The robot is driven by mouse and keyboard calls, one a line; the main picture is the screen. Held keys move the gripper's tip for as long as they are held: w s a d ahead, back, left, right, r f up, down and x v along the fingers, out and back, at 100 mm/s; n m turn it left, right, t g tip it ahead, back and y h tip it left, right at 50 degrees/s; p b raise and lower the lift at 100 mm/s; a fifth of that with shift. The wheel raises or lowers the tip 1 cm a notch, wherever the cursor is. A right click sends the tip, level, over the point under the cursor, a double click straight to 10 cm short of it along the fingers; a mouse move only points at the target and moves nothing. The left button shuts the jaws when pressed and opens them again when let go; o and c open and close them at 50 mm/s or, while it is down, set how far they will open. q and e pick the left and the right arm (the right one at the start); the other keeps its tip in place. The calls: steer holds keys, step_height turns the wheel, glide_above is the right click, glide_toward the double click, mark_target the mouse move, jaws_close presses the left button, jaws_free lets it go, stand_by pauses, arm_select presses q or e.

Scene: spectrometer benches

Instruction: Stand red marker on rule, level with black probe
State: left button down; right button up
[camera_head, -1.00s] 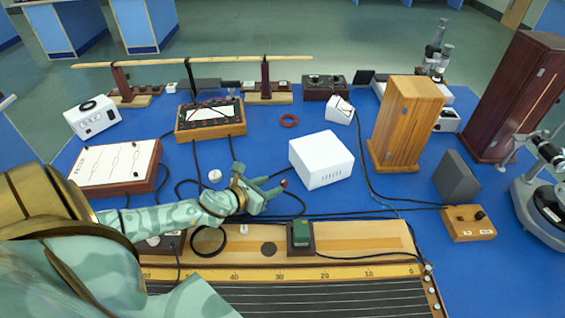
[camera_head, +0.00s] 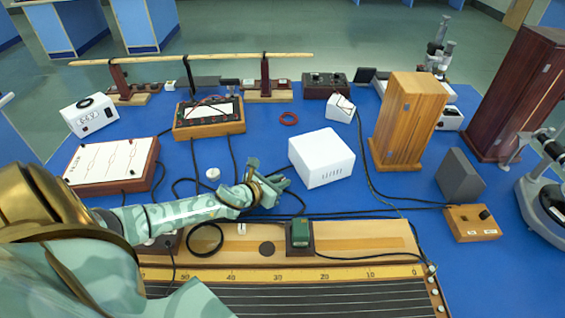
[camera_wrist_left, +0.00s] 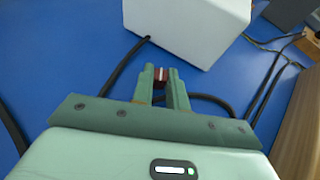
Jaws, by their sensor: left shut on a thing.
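My left gripper (camera_head: 284,184) is over the blue bench top, behind the wooden board and in front of the white box. In the left wrist view its fingers (camera_wrist_left: 161,82) are shut on the red marker (camera_wrist_left: 160,74), a small red piece with a pale band. The marker cannot be made out in the head view. The rule (camera_head: 328,275) is the yellow numbered strip along the board, with 0 at the right; the arm covers its left part. I cannot single out the black probe with certainty. My right gripper is not in view.
A green block in a dark holder (camera_head: 300,234), a dark disc (camera_head: 267,248) and a black ring (camera_head: 206,239) are on the wooden board (camera_head: 365,240). The white box (camera_head: 320,160) stands behind the gripper. Black cables cross the bench. The board's right part is mostly clear.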

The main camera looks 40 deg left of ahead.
arm_select(q)
step_height(320, 180, up, 4)
steer(key=p, duration=0.2)
steer(key=shift+s+d+r+p, duration=0.15)
steer(key=shift+r+p, duration=0.05)
steer(key=shift+p, duration=0.2)
steer(key=s+d+r+n+y+p, duration=0.1)
steer(key=s+d+r+p, duration=0.55)
steer(key=s+r, duration=0.35)
steer(key=w+d+r+b, duration=0.1)
steer(key=d+r, duration=0.4)
steer(key=r, duration=0.3)
steer(key=w+d+r, duration=0.1)
steer(key=d+r, duration=0.5)
steer(key=r, duration=0.2)
steer(key=shift+w+d+r+b, duration=0.2)
steer(key=shift+w+d+b, duration=0.05)
steer(key=shift+b, duration=0.15)
steer(key=shift+a, duration=0.1)
